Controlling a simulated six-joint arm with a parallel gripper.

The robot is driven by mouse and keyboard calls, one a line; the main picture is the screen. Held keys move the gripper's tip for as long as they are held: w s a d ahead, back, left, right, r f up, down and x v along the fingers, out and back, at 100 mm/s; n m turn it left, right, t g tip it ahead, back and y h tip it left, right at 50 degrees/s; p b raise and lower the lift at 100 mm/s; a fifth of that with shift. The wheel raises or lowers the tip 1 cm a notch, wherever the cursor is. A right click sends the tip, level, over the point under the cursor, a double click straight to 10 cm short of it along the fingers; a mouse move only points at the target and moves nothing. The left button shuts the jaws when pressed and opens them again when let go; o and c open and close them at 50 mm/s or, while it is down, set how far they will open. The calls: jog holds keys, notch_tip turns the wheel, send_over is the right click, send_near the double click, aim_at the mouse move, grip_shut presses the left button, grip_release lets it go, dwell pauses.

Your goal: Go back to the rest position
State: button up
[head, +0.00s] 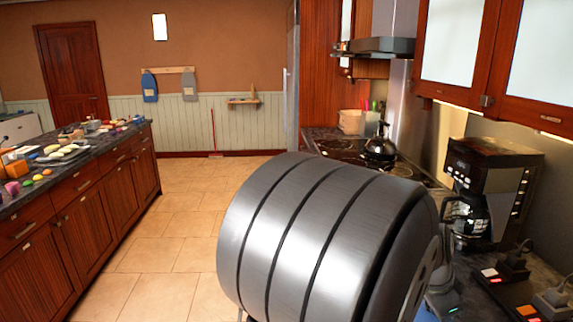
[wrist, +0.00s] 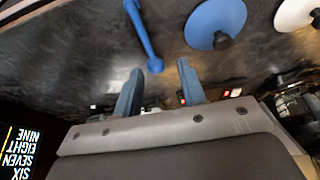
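My gripper (wrist: 161,68) shows in the wrist view as two blue fingers with a clear gap between them. It is open and nothing is seen held in it. In the head view a large grey ribbed part of my own arm fills the lower middle and hides much of the right counter; I cannot make out the fingers there.
In the wrist view a blue rod (wrist: 143,35), a blue disc (wrist: 210,18) with a black knob and a white disc (wrist: 294,12) lie beyond the fingertips on a dark surface. A coffee maker (head: 487,165) and kettle (head: 380,147) stand right. The floor (head: 180,222) is clear.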

jog(key=shift+y, duration=0.3)
jog(key=shift+w+a+f, duration=0.2)
jog(key=shift+w+a, duration=0.35)
jog(key=shift+w, duration=0.05)
jog(key=shift+w+a+f, duration=0.25)
jog(key=shift+w+a, duration=0.35)
jog(key=shift+w, duration=0.05)
jog(key=shift+w+a+f, duration=0.2)
jog(key=shift+w+a, duration=0.35)
jog(key=shift+w, duration=0.05)
jog(key=o, duration=1.2)
jog(key=shift+o, duration=0.9)
jog(key=shift+d+r+m, duration=0.1)
jog(key=shift+d+m, duration=0.1)
jog(key=shift+m, duration=0.1)
jog(key=w+d+r+m+y, duration=0.5)
jog(key=d+r+m, duration=0.4)
jog(key=m, duration=0.8)
jog(key=shift+m+h, duration=0.3)
jog(key=shift+h, duration=0.4)
jog(key=f, duration=0.3)
jog(key=w+f, duration=0.1)
jog(key=f, duration=0.2)
jog(key=a+f, duration=0.1)
jog(key=f, duration=0.2)
jog(key=shift+w+a, duration=0.1)
jog(key=shift+w, duration=0.05)
jog(key=shift+r, duration=0.15)
